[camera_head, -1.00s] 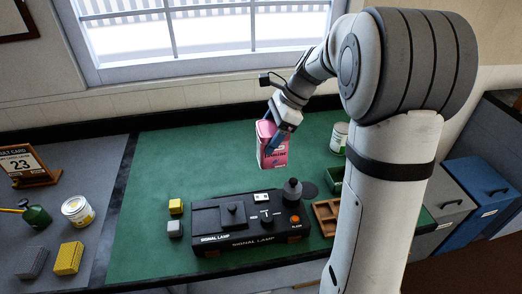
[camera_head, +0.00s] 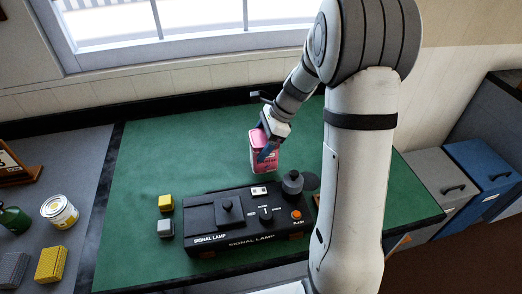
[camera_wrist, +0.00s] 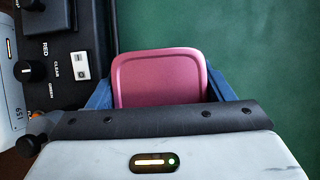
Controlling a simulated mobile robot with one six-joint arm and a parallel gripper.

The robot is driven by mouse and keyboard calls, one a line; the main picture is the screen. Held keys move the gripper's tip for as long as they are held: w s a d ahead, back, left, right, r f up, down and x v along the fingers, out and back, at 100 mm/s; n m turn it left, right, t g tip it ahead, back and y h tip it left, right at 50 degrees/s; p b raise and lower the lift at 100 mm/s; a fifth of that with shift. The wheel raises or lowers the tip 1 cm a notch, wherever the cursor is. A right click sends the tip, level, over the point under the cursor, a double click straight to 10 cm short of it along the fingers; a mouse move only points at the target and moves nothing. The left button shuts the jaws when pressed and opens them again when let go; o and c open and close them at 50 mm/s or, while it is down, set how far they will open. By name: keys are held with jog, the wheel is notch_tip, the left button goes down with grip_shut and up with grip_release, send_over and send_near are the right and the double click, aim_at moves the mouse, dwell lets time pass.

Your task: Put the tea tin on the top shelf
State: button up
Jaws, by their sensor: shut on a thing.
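The tea tin is a pink box (camera_head: 264,153) with a lighter label. My gripper (camera_head: 267,146) is shut on it, with a blue finger across its side. The tin is upright or slightly tilted, behind the signal lamp box over the green mat; I cannot tell how high it is above the mat. In the wrist view the tin's pink lid (camera_wrist: 160,77) sits between the blue fingers (camera_wrist: 160,95). No shelf shows in either view.
A black signal lamp box (camera_head: 220,240) with knobs stands at the front of the green mat (camera_head: 150,160). Yellow and grey blocks (camera_head: 166,203) lie left of it. Grey and blue drawers (camera_head: 480,165) are at the right. The mat's back left is clear.

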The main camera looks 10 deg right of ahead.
aim_at(252, 163)
jog(key=shift+f, duration=1.75)
jog(key=shift+f, duration=0.1)
jog(key=o, duration=1.1)
